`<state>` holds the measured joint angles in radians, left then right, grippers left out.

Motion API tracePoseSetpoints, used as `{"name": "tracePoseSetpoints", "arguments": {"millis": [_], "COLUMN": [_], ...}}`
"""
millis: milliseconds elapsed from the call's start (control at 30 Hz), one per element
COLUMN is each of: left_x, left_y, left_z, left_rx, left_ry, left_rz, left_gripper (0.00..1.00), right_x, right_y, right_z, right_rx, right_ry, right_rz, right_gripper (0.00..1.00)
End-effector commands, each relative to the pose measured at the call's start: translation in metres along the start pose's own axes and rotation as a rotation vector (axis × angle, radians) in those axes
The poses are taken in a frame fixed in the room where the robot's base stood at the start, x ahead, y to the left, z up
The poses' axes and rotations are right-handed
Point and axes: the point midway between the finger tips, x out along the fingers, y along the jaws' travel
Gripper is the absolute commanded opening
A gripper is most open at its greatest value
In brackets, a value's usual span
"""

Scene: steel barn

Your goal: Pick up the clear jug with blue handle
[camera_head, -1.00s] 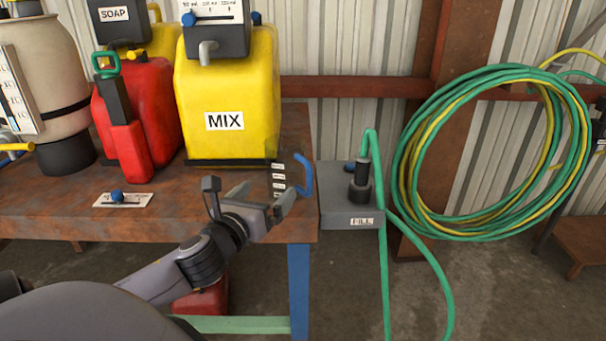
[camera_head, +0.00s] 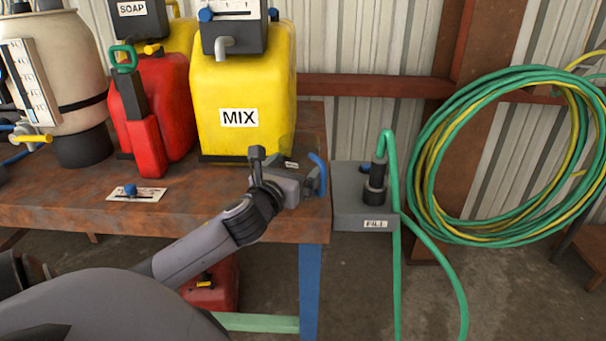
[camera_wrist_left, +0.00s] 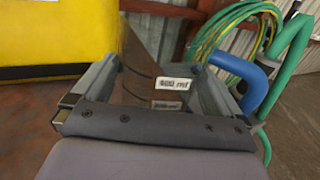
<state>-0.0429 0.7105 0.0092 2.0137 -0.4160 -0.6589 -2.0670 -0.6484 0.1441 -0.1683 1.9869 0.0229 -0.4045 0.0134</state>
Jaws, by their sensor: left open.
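The clear jug with the blue handle (camera_head: 319,176) stands near the right corner of the rusty table. My left gripper (camera_head: 300,177) is in front of it and hides most of its body; the handle and a small label show past the gripper. In the left wrist view, the jug's see-through wall with a "400 ml" mark (camera_wrist_left: 172,84) shows between the two spread fingers of my left gripper (camera_wrist_left: 155,82). The blue handle (camera_wrist_left: 257,78) lies just outside the right finger. Contact with the jug cannot be told. My right gripper is not in view.
The yellow MIX container (camera_head: 241,90) stands close behind and left of the jug. A red can (camera_head: 165,110) and a cream tank (camera_head: 62,75) are further left. A grey FILL box (camera_head: 362,212) with a green hose is beside the table's right edge.

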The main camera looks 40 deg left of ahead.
Motion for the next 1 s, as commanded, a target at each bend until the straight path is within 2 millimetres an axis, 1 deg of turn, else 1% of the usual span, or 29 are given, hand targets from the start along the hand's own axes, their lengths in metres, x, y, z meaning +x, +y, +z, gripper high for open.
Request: {"name": "tracePoseSetpoints", "arguments": {"millis": [100,333,367,400,467,500,800,867,1000], "left_x": [0.005,0.006,0.006,0.006,0.006,0.006,0.005,0.006,0.006], "left_y": [0.000,0.000,0.000,0.000,0.000,0.000,0.000,0.000,0.000], "left_z": [0.001,0.000,0.000,0.000,0.000,0.000,0.002,0.005,0.018], "left_rx": [0.001,0.001,0.001,0.001,0.001,0.001,0.001,0.001,0.002], "left_ry": [-0.001,0.000,0.000,0.000,0.000,0.000,-0.002,-0.003,-0.005], "left_rz": [-0.001,-0.001,-0.001,-0.001,-0.001,-0.001,-0.001,-0.001,-0.002], "left_gripper": [1.00,1.00,0.94,0.80,0.61,0.56,0.56,0.56,0.56], "right_x": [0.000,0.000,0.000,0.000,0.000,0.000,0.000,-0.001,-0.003], "right_y": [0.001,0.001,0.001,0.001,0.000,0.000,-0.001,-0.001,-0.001], "right_z": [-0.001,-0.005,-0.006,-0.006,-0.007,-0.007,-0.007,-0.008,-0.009], "right_rx": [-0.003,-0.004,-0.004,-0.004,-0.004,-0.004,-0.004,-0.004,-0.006], "right_ry": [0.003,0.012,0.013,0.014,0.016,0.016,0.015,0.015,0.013], "right_rz": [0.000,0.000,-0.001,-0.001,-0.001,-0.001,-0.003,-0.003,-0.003], "right_gripper": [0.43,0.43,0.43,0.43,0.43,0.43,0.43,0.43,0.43]}}
